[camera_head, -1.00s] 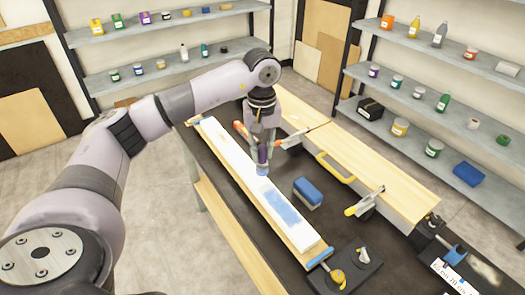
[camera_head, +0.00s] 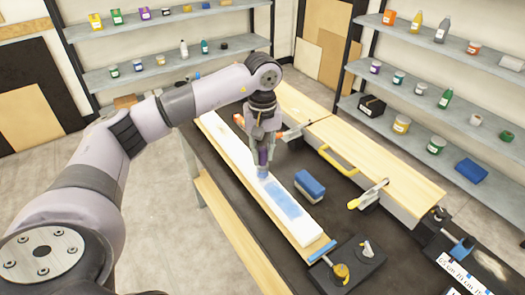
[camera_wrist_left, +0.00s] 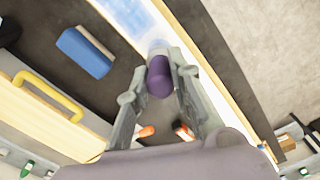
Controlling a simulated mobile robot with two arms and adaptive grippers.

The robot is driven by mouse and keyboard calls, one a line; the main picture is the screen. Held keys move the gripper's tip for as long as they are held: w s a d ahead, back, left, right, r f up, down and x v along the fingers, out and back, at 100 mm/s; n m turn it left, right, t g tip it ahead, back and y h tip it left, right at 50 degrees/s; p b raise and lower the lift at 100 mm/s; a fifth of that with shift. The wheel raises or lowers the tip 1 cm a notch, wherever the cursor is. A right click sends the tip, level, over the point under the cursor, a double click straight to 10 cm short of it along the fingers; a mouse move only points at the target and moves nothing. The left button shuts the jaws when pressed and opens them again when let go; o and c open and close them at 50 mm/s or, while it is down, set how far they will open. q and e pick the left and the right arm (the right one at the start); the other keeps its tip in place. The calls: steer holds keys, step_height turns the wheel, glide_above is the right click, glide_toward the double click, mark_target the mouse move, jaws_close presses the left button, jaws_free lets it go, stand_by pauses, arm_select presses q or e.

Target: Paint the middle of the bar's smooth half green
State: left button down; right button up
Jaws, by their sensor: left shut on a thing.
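The white bar (camera_head: 232,148) lies lengthwise on a wooden strip on the dark bench. A blue painted patch (camera_head: 284,199) covers part of its near half; it also shows in the left wrist view (camera_wrist_left: 128,14). I see no green on the bar. My left gripper (camera_head: 263,150) is shut on a purple cylindrical tool (camera_wrist_left: 160,76) with a pale blue tip (camera_head: 262,173). The tip is at the bar's surface, just beyond the far end of the blue patch; whether it touches is hard to tell. My right gripper is not in view.
A blue block (camera_head: 309,186) sits on the bench right of the bar. A long wooden-topped piece with a yellow handle (camera_head: 338,163) and a clamp (camera_head: 368,195) lies further right. A dark fixture (camera_head: 350,262) stands by the bar's near end. Shelves with jars line the walls.

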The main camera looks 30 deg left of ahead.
arm_select(q)
steer(key=shift+f+b, duration=0.5)
steer(key=shift+f, duration=0.1)
stand_by(0.3)
steer(key=shift+d, duration=0.1)
steer(key=shift+s+d+r, duration=0.1)
steer(key=shift+s+d, duration=0.3)
steer(key=shift+d, duration=0.45)
steer(key=shift+s+d, duration=0.35)
steer(key=shift+d, duration=0.5)
steer(key=shift+d+f+b, duration=0.1)
steer(key=shift+f+b, duration=0.1)
steer(key=shift+b, duration=0.1)
steer(key=shift+w+a, duration=0.25)
steer(key=shift+a, duration=0.6)
steer(key=shift+w+a+r+b, duration=0.1)
steer(key=shift+w+a+b, duration=0.15)
steer(key=shift+a, duration=0.3)
steer(key=shift+w+a+b, duration=0.1)
steer(key=shift+w+a, duration=0.15)
steer(key=shift+a, duration=0.3)
steer(key=shift+r, duration=0.15)
